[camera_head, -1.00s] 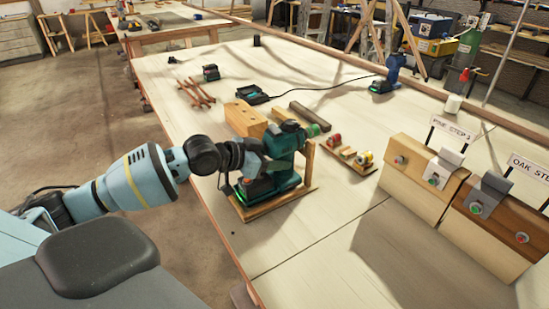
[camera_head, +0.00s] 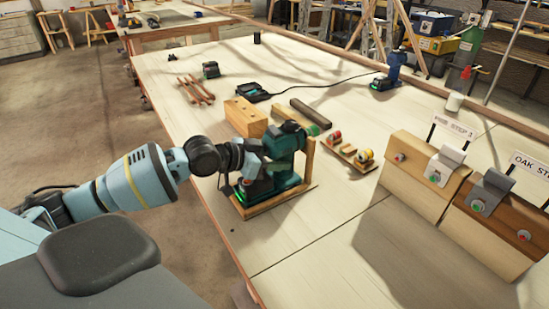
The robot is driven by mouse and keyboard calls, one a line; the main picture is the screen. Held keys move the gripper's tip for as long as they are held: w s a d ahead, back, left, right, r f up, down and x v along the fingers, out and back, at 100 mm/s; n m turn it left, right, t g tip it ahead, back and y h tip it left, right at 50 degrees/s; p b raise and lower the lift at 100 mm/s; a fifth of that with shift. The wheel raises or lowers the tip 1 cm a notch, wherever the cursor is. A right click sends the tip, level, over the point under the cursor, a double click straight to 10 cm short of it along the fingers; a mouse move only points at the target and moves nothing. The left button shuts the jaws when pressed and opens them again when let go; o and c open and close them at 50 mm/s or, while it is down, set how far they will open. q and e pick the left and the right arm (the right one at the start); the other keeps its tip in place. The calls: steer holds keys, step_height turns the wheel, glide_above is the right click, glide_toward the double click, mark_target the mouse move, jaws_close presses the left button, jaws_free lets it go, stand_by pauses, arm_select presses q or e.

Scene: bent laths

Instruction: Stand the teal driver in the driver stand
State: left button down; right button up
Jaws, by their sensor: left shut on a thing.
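The teal driver (camera_head: 284,142) stands roughly upright in the driver stand, with its green chuck end pointing right and its battery foot low over the base. The driver stand (camera_head: 278,203) is a wooden base with an upright post (camera_head: 309,160) at its right side. My left gripper (camera_head: 257,163) reaches in from the left and is shut on the driver around its handle side. The fingers are mostly hidden by the wrist and the driver. I cannot tell whether the battery foot rests fully on the base. My right gripper is not in view.
A wooden block (camera_head: 245,117) stands close behind the stand. A blue driver (camera_head: 391,72) stands farther back. The tabletop in front of the stand is clear.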

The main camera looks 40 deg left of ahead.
arm_select(q)
steer(key=shift+w+r, duration=0.1)
steer(key=shift+r, duration=0.1)
steer(key=c, duration=0.6)
jaws_free()
steer(key=shift+c, duration=0.2)
steer(key=shift+f, duration=0.4)
steer(key=v, duration=0.6)
steer(key=shift+r, duration=0.1)
steer(key=shift+p+v, duration=0.45)
steer(key=shift+v, duration=0.55)
steer(key=shift+r, duration=0.1)
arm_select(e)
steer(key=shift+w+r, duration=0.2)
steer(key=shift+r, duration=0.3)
arm_select(q)
steer(key=shift+d, duration=0.1)
